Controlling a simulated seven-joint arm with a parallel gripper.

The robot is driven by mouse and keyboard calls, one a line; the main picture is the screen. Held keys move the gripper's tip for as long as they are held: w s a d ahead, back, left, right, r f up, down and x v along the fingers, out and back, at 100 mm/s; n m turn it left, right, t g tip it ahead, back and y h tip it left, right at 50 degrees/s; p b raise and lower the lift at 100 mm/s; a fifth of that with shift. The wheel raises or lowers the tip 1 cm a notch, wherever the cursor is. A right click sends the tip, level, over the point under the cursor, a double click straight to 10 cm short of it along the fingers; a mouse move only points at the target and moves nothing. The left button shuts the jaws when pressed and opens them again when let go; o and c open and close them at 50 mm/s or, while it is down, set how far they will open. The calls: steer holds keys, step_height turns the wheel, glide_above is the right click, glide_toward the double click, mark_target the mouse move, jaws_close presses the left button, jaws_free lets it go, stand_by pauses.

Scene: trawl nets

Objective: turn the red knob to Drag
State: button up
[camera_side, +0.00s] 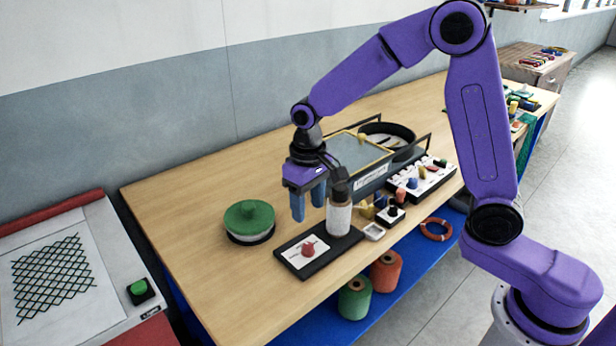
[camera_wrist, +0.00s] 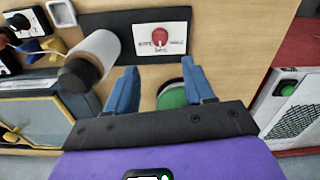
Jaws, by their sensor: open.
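The red knob (camera_side: 308,249) sits on a white label card on a black base plate (camera_side: 345,253). In the wrist view the knob (camera_wrist: 160,37) is near the top centre, with small words to its left, right and below. The words are too small to read surely, and the pointer direction is unclear. My gripper (camera_side: 308,208) is open and empty, pointing down above and behind the knob, apart from it. In the wrist view its blue fingers (camera_wrist: 160,66) are spread, with the knob beyond the gap between their tips.
A white cylinder with a dark top (camera_side: 339,218) stands at the plate's right end, close to my gripper. A green-lidded round pot (camera_side: 248,216) stands left. Behind are a framed panel (camera_side: 362,152) and a black round pan. Bare table lies left of the plate.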

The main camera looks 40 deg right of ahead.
step_height(320, 180, up, 7)
steer(key=shift+f, duration=0.2)
stand_by(0.3)
steer(key=s+d+n, duration=0.2)
steer(key=s+n, duration=0.1)
steer(key=s, duration=0.6)
steer(key=s+d+f+n, duration=0.1)
steer(key=s+d+n, duration=0.2)
steer(key=s, duration=0.6)
steer(key=s+d+f+n, duration=0.1)
steer(key=s+n, duration=0.4)
steer(key=s, duration=0.5)
steer(key=shift+d, duration=0.85)
steer(key=shift+c, duration=0.3)
